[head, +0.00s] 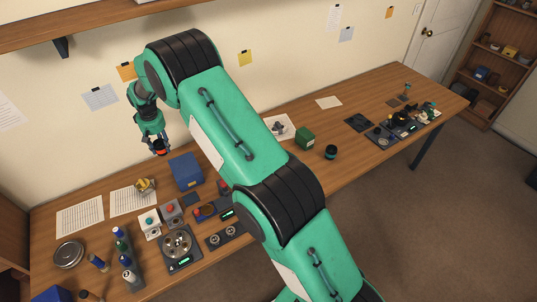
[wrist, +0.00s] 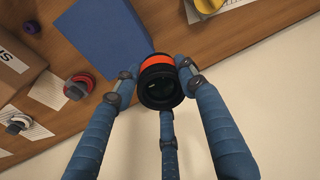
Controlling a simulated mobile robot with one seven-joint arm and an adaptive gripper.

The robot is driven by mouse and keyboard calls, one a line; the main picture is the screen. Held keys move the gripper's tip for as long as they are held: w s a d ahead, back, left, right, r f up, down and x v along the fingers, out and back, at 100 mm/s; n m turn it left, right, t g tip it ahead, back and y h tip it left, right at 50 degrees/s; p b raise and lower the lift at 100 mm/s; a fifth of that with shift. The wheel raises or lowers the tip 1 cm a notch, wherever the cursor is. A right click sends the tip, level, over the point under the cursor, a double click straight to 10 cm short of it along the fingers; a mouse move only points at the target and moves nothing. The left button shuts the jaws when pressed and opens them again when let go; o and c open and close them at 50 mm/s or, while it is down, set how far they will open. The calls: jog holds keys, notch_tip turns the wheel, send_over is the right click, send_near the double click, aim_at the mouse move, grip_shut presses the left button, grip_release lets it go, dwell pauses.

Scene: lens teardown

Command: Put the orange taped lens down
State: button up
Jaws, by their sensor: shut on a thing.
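The orange taped lens (wrist: 160,88) is a short black cylinder with an orange band round its side, and its dark glass end faces the wrist camera. My gripper (wrist: 157,75) has blue fingers closed around it from both sides, with a third finger below. In the head view my gripper (head: 156,135) is over the back of the bench, and the lens (head: 160,147) shows small and partly hidden between the fingers. The lens looks held above the bench, close to the blue box; the exact height I cannot tell.
A blue box (head: 186,172) stands just right of the lens and also fills part of the wrist view (wrist: 98,38). A yellow item (head: 145,185) and paper sheets (head: 80,215) lie on the bench (head: 95,193). Bottles (head: 127,262) and devices crowd the front. The wall is close behind.

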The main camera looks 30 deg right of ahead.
jog(key=s+d+m+h, duration=0.1)
jog(key=s+d+m, duration=0.25)
jog(key=d, duration=1.35)
jog(key=s+d+m, duration=0.3)
jog(key=d+m, duration=0.1)
jog(key=d, duration=1.3)
jog(key=s+d+m, duration=0.2)
jog(key=s+d, duration=0.4)
jog(key=d, duration=0.3)
jog(key=s+d+m, duration=0.2)
jog(key=s+d, duration=0.4)
jog(key=d, duration=0.4)
jog(key=shift+f+p, duration=0.4)
jog(key=shift+f, duration=2.15)
jog(key=shift+f, duration=0.15)
jog(key=shift+f, duration=3)
jog(key=shift+f, duration=0.1)
jog(key=shift+f, duration=1.75)
